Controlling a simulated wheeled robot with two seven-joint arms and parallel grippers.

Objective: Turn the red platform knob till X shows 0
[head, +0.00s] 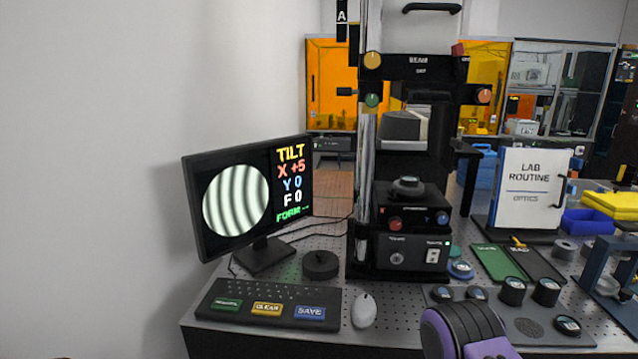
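The red platform knob (395,224) is on the left of the front face of the black platform block, below a round dark part on top (407,188). A blue knob (441,218) is on the right of the same face. The monitor (250,199) shows a disc of curved grey fringes. Its text reads TILT, X +5, Y 0, F 0 and a FORM line with dashes. A purple and black part of my arm (463,335) shows at the bottom, right of centre, well below the red knob. I see no fingertips of either gripper.
A keyboard (267,304), a white mouse (363,310) and a black puck (321,265) lie in front of the instrument. Lens pieces on a grey plate (525,328) stand to the right. A LAB ROUTINE board (530,187) stands behind them. The air before the red knob looks clear.

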